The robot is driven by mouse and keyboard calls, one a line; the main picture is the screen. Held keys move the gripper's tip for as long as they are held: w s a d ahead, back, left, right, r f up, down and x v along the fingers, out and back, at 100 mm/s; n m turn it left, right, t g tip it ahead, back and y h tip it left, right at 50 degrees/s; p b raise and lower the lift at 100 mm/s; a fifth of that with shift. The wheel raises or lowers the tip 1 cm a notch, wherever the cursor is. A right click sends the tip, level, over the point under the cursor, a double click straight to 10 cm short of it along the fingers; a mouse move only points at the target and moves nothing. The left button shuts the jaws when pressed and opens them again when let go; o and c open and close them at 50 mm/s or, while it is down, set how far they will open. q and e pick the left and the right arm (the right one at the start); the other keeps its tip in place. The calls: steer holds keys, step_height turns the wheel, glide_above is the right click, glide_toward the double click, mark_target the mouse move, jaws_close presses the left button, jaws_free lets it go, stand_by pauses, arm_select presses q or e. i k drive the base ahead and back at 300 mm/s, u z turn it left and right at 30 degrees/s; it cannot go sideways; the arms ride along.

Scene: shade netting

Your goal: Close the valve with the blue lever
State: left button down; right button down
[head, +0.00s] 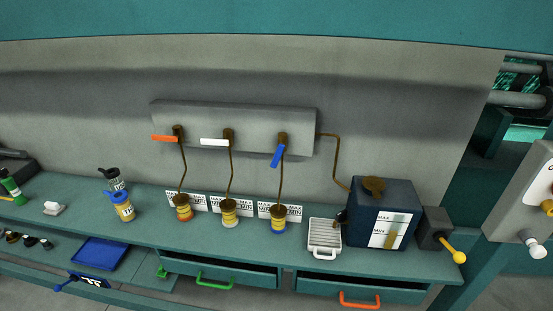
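The blue lever (278,156) is the rightmost of three levers on the grey wall-mounted block (235,124). It hangs steeply, slanting down and slightly left from its brown valve (283,138). A thin brown pipe runs from that valve down to a yellow container with a blue base (279,219). The orange lever (165,139) and the white lever (214,142) on the other two valves lie roughly horizontal, pointing left. Neither of my grippers shows in the head view, so nothing is seen touching the blue lever.
Below the block is a teal bench (150,206) with labelled containers, a white tray (325,238) and a dark tank (384,208). A yellow-knobbed lever (450,245) sticks out at the right. The space directly before the levers looks clear.

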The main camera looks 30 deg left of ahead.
mark_target(280, 150)
steer(key=u, duration=0.55)
steer(key=k, duration=1.2)
steer(key=z, duration=0.55)
steer(key=i, duration=1.65)
steer(key=u, duration=0.3)
